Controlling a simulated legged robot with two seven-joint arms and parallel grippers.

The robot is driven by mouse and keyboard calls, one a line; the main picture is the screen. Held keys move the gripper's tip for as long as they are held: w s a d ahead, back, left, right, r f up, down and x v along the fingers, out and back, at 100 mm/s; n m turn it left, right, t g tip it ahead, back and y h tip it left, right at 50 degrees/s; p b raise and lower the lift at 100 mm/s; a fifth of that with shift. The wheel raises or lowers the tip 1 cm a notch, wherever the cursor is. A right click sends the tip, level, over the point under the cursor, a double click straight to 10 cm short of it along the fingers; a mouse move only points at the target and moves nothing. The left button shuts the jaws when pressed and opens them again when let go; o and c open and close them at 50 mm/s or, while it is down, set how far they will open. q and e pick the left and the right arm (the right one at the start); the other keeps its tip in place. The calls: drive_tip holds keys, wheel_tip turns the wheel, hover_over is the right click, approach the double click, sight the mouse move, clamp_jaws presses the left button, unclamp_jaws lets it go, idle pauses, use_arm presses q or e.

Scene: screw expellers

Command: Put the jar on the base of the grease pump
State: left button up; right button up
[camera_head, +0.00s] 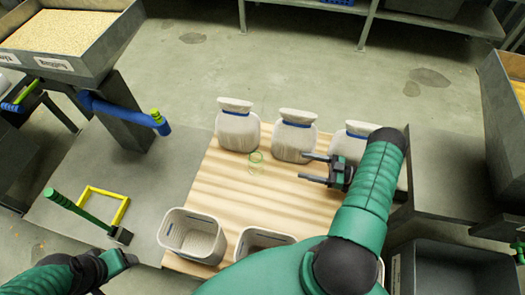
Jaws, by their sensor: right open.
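A small, see-through, green-outlined object (256,161), which looks like the jar, stands on the wooden table (225,180), left of my right gripper. My right gripper (303,167) is open and empty, its two fingers pointing left toward it with a gap between. At the left, a green rod (75,208) slants down to a small dark block (121,236) beside a yellow frame (122,210). This may be the grease pump, but I cannot tell for sure.
White sacks with blue ties (238,130) line the table's far side; my right arm partly covers the rightmost. Open bins (192,238) stand at the near edge. A grain-filled hopper (100,55) and a blue pipe (125,112) are at upper left. The table's middle is mostly clear.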

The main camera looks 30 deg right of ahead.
sight(259, 156)
drive_tip(key=x, duration=0.7)
drive_tip(key=r+x, duration=0.1)
drive_tip(key=x, duration=0.3)
drive_tip(key=shift+a, duration=0.6)
drive_tip(key=b+x, duration=0.1)
drive_tip(key=x, duration=0.5)
drive_tip(key=shift+w+d+f, duration=0.1)
drive_tip(key=shift+d+f, duration=0.15)
drive_tip(key=shift+d, duration=0.15)
drive_tip(key=c, duration=0.5)
drive_tip(key=shift+c, duration=1.3)
drive_tip(key=shift+a+r, duration=0.1)
drive_tip(key=shift+a, duration=0.1)
clamp_jaws()
use_arm(q)
drive_tip(key=shift+a+f, duration=0.85)
drive_tip(key=shift+f, duration=0.05)
